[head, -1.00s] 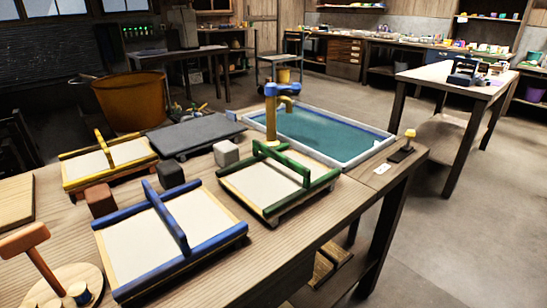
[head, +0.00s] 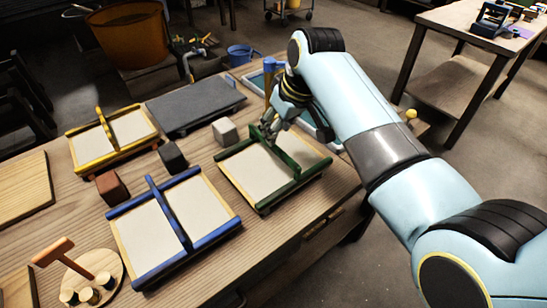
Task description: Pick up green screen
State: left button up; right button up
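The green screen (head: 246,176) is a cream panel with green side rails and a raised green bar across its middle. It rests on the wooden table, right of the blue screen. My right gripper (head: 267,132) is at the far upper end of the green bar, pointing down at it. The fingertips overlap the bar in the picture, and their closing on it is too small and dark to make out. My arm hides part of the basin behind. My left gripper is out of view.
A blue screen (head: 205,210) and a yellow screen (head: 128,127) stand to the left. Small blocks, grey (head: 224,131), black (head: 172,157) and brown (head: 111,188), sit between them. A dark slab (head: 195,106) and the basin (head: 255,79) lie behind. A wooden mallet (head: 55,252) is front left.

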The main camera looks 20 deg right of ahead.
jog(key=x, duration=0.6)
jog(key=shift+s+f, duration=0.3)
jog(key=shift+f, duration=0.05)
grip_shut()
